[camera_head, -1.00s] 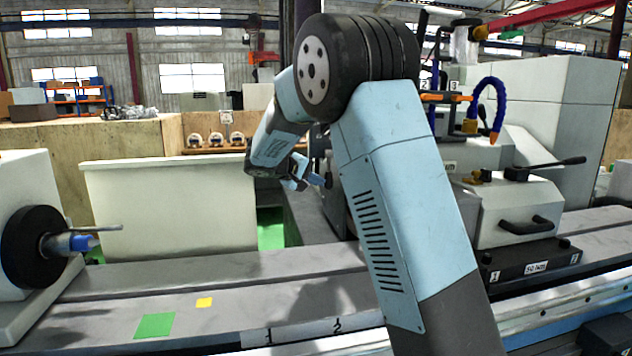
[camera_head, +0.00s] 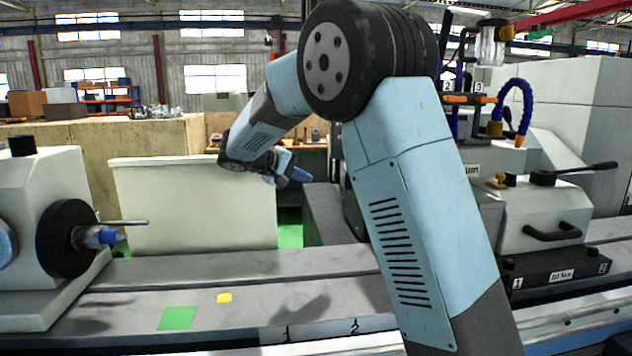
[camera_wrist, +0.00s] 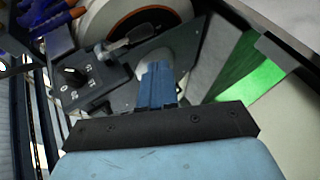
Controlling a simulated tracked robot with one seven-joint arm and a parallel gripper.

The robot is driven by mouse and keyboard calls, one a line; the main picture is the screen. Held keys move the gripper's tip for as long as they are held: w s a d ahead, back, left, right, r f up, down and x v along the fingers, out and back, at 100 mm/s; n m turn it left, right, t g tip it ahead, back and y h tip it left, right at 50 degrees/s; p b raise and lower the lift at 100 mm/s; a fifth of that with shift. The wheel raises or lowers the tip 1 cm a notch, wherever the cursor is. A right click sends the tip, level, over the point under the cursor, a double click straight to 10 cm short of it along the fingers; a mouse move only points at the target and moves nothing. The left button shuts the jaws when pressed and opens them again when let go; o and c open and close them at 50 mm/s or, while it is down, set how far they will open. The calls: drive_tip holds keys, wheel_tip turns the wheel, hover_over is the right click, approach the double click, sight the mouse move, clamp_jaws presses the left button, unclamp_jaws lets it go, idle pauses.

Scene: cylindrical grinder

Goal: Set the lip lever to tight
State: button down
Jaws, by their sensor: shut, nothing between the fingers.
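My gripper (camera_head: 297,177) is shut and empty, held in the air left of the wheel housing behind the machine table. In the wrist view its blue fingers (camera_wrist: 158,75) point toward a grey metal lever (camera_wrist: 128,42), apart from it as far as I can tell. This lever is by a black block with a round knob (camera_wrist: 74,75) and white marks. I cannot tell for sure that it is the lip lever, nor read its setting. In the head view my arm hides much of the housing. A black-handled lever (camera_head: 585,172) sits on the unit at right.
A workhead with a black disc (camera_head: 66,238) stands at left. A pale panel (camera_head: 195,205) stands behind. A blue coolant hose (camera_head: 522,95) hangs at right.

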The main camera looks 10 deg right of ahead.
drive_tip(key=shift+v, duration=0.75)
drive_tip(key=s+d+r+m+g+y, duration=0.1)
drive_tip(key=s+d+y, duration=0.2)
drive_tip(key=s+d, duration=0.55)
drive_tip(key=s+d+r+m+g+y, duration=0.1)
drive_tip(key=s+d+g+y, duration=0.15)
drive_tip(key=s+d, duration=0.6)
drive_tip(key=s+a+f+m+t+y, duration=0.1)
drive_tip(key=s+f+y, duration=0.1)
drive_tip(key=s, duration=0.9)
drive_tip(key=s+a+f+m+t+y, duration=0.1)
drive_tip(key=s+f+t+y, duration=0.1)
drive_tip(key=s, duration=1)
drive_tip(key=shift+f+y, duration=0.6)
drive_tip(key=shift+y, duration=0.25)
